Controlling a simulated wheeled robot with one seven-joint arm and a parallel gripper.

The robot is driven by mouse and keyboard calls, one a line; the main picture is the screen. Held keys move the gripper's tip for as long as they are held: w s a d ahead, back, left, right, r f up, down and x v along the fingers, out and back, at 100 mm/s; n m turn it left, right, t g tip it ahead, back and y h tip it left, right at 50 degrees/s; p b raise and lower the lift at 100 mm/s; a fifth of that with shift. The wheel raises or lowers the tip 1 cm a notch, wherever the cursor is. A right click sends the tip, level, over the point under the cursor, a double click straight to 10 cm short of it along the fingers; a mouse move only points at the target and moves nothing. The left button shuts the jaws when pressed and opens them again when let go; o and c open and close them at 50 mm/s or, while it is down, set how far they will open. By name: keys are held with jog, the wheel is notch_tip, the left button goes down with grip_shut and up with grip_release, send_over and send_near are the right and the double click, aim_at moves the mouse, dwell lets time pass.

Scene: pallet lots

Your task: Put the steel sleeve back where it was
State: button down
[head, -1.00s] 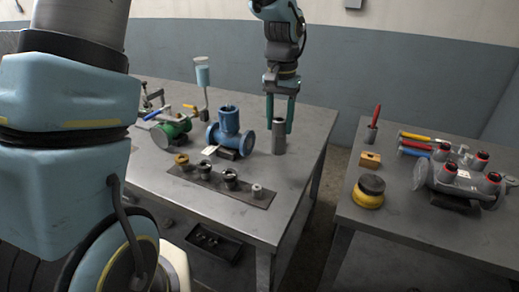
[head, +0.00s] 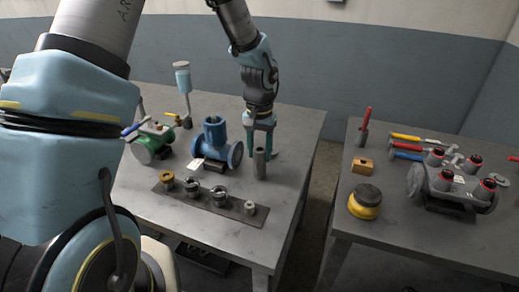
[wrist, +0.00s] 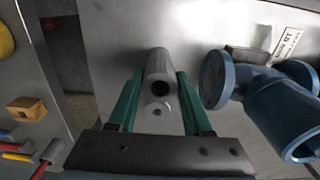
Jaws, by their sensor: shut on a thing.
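The steel sleeve (head: 260,167) is a plain grey upright cylinder right of the blue flanged valve body (head: 213,137). My gripper (head: 260,150), with green fingers, comes down from above and is shut on the sleeve's upper part. In the wrist view the sleeve (wrist: 160,64) lies between the two fingers (wrist: 159,86), with a dark round hole in its near end. I cannot tell whether its foot touches the table. A dark strip (head: 233,210) in front carries a brass ring (head: 167,180), two dark collars (head: 191,187) and a small pale ring (head: 250,208).
The valve flange (wrist: 213,80) is close to the right finger. A green valve (head: 148,150) is at the left. Across a gap, another table (head: 390,235) holds a yellow-black cap (head: 366,201), a wooden block (head: 362,166), tools and a grey manifold (head: 455,188).

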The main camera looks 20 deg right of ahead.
jog(key=shift+f, duration=0.25)
jog(key=shift+f, duration=0.15)
jog(key=shift+c, duration=1.7)
grip_release()
notch_tip(320, 180, up, 12)
jog(key=b, duration=0.2)
jog(key=shift+r+b, duration=0.2)
jog(key=shift+b, duration=0.1)
